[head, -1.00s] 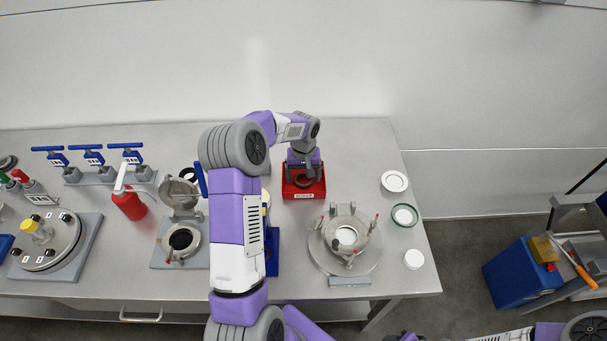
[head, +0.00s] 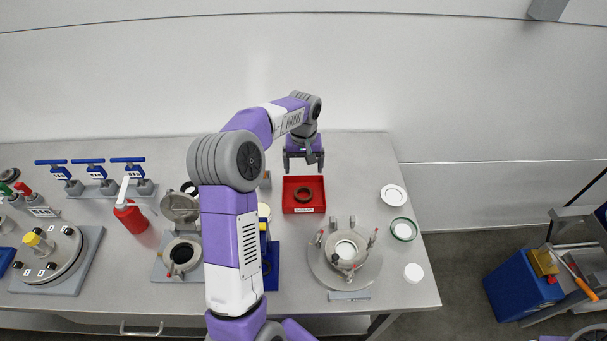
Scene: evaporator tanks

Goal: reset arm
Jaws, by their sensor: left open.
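My left gripper (head: 303,168) is open and empty. It points down above the back edge of the red bin (head: 303,209), clear of it. A dark ring (head: 303,195) lies inside the red bin, which has a white label on its front. My left arm comes up from the bottom of the head view and bends over the table toward the bin. It hides part of the table and part of a blue holder (head: 272,270). My right gripper does not show.
On the steel table (head: 385,165) stand a clamped flange fixture (head: 345,253), an open-lidded port (head: 181,254), a red bottle (head: 131,216), blue-handled valves (head: 88,162) and a lidded tank (head: 50,255). White discs (head: 394,195) and a green ring (head: 404,229) lie at right. A blue-boxed cart (head: 522,285) stands beyond.

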